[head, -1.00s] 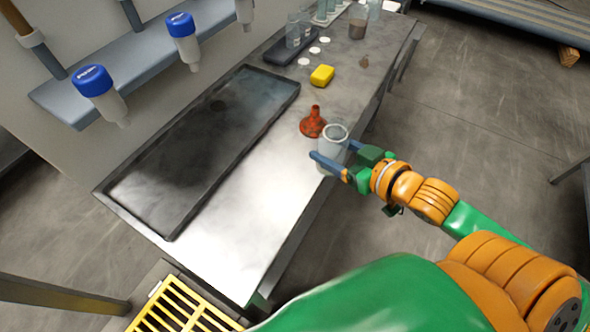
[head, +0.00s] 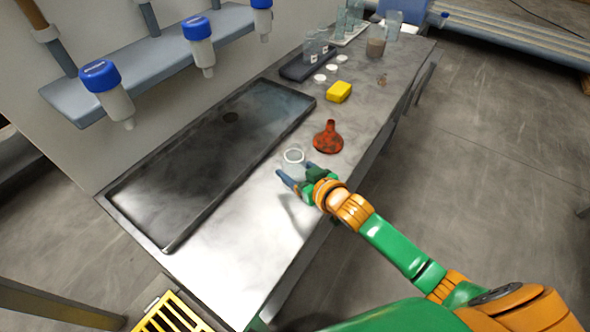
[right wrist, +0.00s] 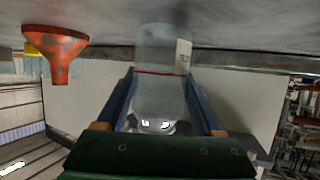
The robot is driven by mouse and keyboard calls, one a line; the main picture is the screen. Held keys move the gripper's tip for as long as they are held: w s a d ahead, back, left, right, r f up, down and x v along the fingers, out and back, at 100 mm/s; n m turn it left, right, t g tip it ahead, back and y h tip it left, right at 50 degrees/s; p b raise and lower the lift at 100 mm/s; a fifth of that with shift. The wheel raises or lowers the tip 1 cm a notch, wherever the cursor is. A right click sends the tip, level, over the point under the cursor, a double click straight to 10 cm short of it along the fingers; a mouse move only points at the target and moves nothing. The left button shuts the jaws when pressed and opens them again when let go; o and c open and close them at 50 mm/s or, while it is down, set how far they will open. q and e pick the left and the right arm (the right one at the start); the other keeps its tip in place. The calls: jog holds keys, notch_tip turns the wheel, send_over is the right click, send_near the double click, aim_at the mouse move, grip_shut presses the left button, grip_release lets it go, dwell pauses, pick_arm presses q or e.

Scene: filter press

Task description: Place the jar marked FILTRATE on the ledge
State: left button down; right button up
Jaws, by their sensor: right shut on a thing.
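A clear glass jar (head: 293,166) with a pale rim is between the fingers of my right gripper (head: 291,180), which is shut on it. In the right wrist view the jar (right wrist: 160,62) appears upside down, with a red line around it and a small pale label (right wrist: 183,52) too small to read. The jar is over the steel bench (head: 245,240), near its front edge; I cannot tell whether its base touches the top. A blue-grey ledge (head: 150,65) runs along the wall at the upper left. My left gripper is out of view.
An orange-red funnel (head: 328,138) stands just right of the jar. A yellow block (head: 338,92), white discs and several glass vessels are farther back. A dark shallow basin (head: 205,170) fills the bench's left side. Blue-capped bottles (head: 198,40) hang at the ledge.

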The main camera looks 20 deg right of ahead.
jog(key=shift+f, duration=0.15)
jog(key=shift+f, duration=0.1)
jog(key=o, duration=1.5)
jog(key=shift+c, duration=0.2)
jog(key=shift+s+r, duration=0.25)
jog(key=v, duration=1.1)
jog(key=shift+s, duration=0.25)
jog(key=shift+d, duration=0.15)
